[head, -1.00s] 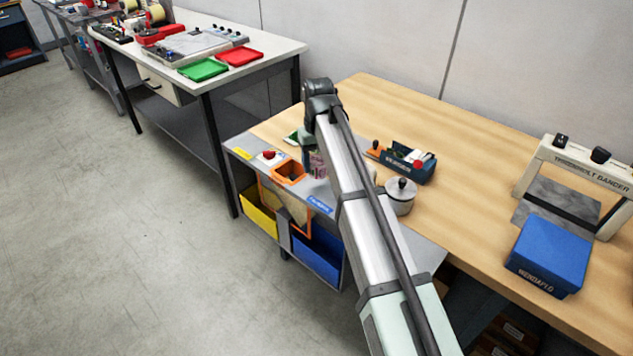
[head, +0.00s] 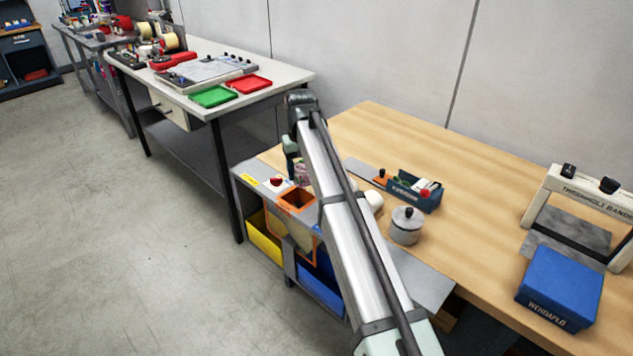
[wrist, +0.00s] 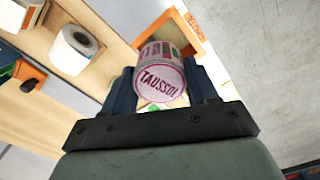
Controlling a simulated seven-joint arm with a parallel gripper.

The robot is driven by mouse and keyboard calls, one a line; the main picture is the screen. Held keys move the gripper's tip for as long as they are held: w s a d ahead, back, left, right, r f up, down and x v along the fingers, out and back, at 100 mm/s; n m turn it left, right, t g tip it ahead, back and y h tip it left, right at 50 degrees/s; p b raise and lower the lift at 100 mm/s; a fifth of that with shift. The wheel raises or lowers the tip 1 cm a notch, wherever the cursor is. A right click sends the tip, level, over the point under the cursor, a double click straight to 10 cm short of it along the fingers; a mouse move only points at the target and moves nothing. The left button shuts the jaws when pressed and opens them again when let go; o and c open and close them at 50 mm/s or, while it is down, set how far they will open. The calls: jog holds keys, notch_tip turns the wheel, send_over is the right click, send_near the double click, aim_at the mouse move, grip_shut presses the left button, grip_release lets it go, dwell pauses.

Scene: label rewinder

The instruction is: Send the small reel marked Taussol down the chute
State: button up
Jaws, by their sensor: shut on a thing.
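The small reel marked Taussol (wrist: 160,82) sits between the two fingers of my gripper (wrist: 161,88) in the wrist view, its white, pink-ringed end face toward the camera. My gripper is shut on it. In the head view the reel (head: 301,174) shows partly behind my arm, held close to the orange-rimmed chute mouth (head: 297,200). The orange rim (wrist: 186,30) also shows just beyond the reel in the wrist view. The reel hides part of the opening, so I cannot tell whether it is directly over it.
A yellow bin (head: 264,238) and a blue bin (head: 320,281) stand below the chute. A red button (head: 276,182) is left of the mouth. A white roll (wrist: 74,49), a lidded grey pot (head: 407,225) and a dark blue tape holder (head: 414,190) stand on the bench.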

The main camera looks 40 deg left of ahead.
jog(key=shift+a+r, duration=0.1)
jog(key=shift+a, duration=1)
jog(key=shift+f, duration=2.7)
jog(key=o, duration=0.9)
jog(key=shift+c, duration=0.2)
jog(key=shift+r, duration=0.1)
notch_tip(320, 180, up, 14)
jog(key=shift+f, duration=0.15)
